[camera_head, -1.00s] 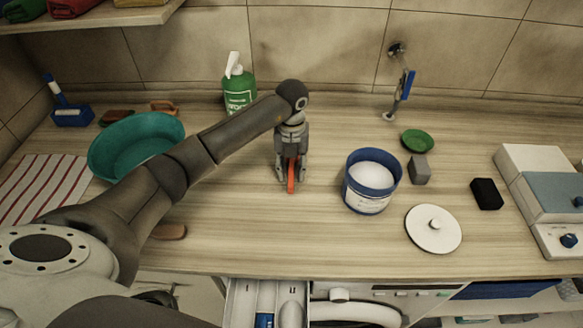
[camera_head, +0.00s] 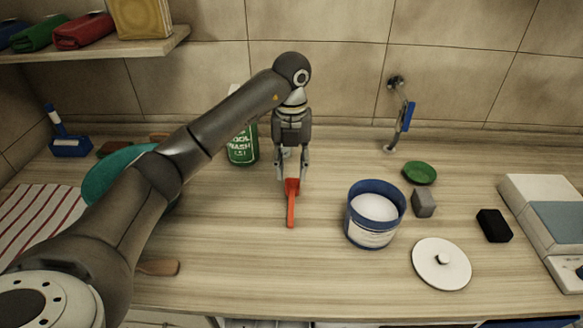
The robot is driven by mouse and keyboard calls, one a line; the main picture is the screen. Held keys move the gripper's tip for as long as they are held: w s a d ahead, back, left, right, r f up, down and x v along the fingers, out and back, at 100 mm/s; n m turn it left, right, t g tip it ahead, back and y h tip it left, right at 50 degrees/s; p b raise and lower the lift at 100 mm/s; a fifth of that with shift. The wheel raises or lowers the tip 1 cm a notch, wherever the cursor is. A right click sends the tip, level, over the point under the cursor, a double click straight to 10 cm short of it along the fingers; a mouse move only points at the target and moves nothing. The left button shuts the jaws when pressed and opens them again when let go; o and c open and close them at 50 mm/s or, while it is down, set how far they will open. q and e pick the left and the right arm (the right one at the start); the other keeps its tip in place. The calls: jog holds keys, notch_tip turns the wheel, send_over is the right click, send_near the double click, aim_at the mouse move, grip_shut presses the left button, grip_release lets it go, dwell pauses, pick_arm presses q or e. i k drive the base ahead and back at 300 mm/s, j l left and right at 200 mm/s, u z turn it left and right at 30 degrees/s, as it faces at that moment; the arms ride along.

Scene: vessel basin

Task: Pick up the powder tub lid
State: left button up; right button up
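The powder tub lid (camera_head: 441,275), a flat white disc with a small knob, lies on the counter at the front right, apart from the tub. The powder tub (camera_head: 371,236) is blue-rimmed with a pale label, stands open and shows white powder. My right gripper is not in view.
A green wool wash bottle (camera_head: 242,145) stands behind my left arm, which partly hides a teal basin (camera_head: 100,180). The front middle counter is clear.

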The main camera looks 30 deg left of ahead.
aim_at(440, 264)
jog(key=k+l, duration=0.25)
jog(key=l, duration=0.2)
jog(key=k+l, duration=0.25)
jog(key=l, duration=0.15)
jog(key=k+l, duration=0.25)
jog(key=l, duration=0.2)
jog(key=k+l, duration=0.25)
jog(key=l, duration=0.15)
